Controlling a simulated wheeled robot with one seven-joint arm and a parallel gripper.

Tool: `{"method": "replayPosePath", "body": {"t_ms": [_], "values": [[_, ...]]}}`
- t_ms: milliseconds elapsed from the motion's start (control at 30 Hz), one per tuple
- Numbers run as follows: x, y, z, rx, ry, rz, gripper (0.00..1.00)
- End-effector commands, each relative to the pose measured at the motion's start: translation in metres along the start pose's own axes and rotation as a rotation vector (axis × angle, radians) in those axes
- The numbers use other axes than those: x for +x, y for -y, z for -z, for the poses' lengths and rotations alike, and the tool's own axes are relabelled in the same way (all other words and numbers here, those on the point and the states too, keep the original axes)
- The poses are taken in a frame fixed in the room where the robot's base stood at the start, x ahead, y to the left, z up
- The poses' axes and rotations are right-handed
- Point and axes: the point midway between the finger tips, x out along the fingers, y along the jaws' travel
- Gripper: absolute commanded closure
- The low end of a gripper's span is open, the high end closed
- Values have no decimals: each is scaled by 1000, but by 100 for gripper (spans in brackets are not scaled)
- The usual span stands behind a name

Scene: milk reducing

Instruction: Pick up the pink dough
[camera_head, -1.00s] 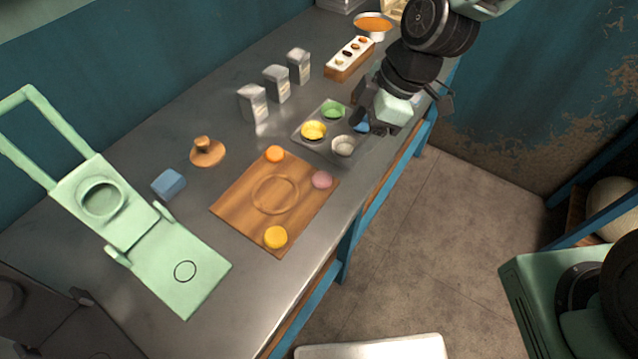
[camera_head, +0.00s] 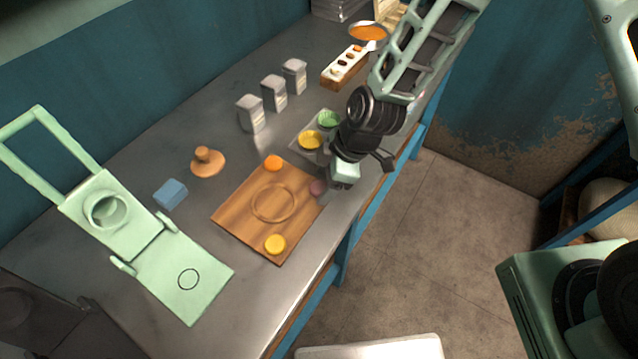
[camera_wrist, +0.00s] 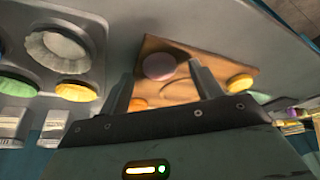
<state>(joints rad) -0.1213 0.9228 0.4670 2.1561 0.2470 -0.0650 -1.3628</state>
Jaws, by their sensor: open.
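The pink dough (camera_head: 317,187) is a small round lump on the right corner of the wooden board (camera_head: 238,214) in the head view. In the wrist view the pink dough (camera_wrist: 159,66) lies beyond and between my two fingers, nearer the left one. My gripper (camera_wrist: 163,82) is open and empty. In the head view my gripper (camera_head: 331,178) is just right of the pink dough, and its fingertips are largely hidden. An orange dough (camera_head: 273,163) and a yellow dough (camera_head: 275,244) lie at other corners of the board.
A muffin tray (camera_head: 299,149) with coloured cups sits behind the board, partly hidden by my arm. A green press (camera_head: 150,240), a blue block (camera_head: 170,194) and a wooden stamp (camera_head: 207,162) stand to the left. Several grey cartons (camera_head: 273,93) line the back.

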Motion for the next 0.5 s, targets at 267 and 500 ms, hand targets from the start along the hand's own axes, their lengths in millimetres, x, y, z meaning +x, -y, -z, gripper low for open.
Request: {"method": "replayPosePath", "body": {"t_ms": [267,500], "values": [[9,0,0,0,0,-1,35],[9,0,0,0,0,-1,74]]}}
